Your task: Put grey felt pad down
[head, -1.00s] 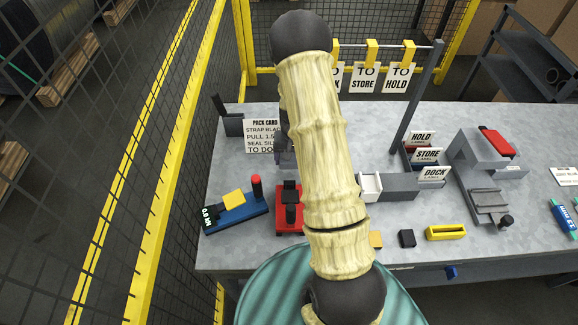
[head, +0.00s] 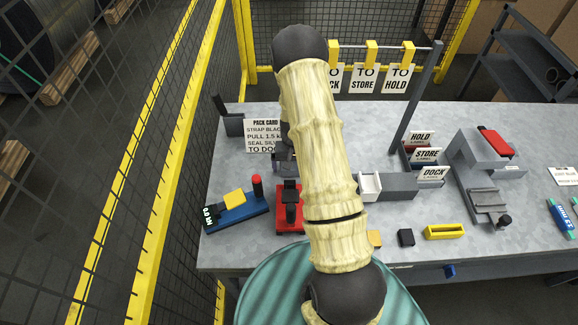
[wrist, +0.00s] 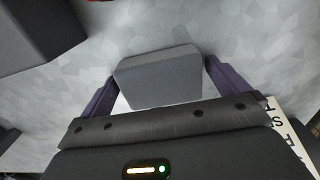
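The grey felt pad (wrist: 158,82) shows in the wrist view as a grey block with rounded corners, between the two dark purple fingers of my gripper (wrist: 160,70). The fingertips meet its left and right sides, so my gripper looks shut on it. The grey steel surface lies beyond it; I cannot tell whether the pad touches it. In the head view my arm hides the pad and most of my gripper; only a dark part shows beside the pack card (head: 262,135).
A red tool (head: 290,208) and a blue tool (head: 236,210) stand at the bench's front left. A grey bin with a white part (head: 370,184) is right of my arm. A black block (head: 406,237) and yellow holder (head: 445,232) lie near the front edge. Yellow-framed mesh fences the left.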

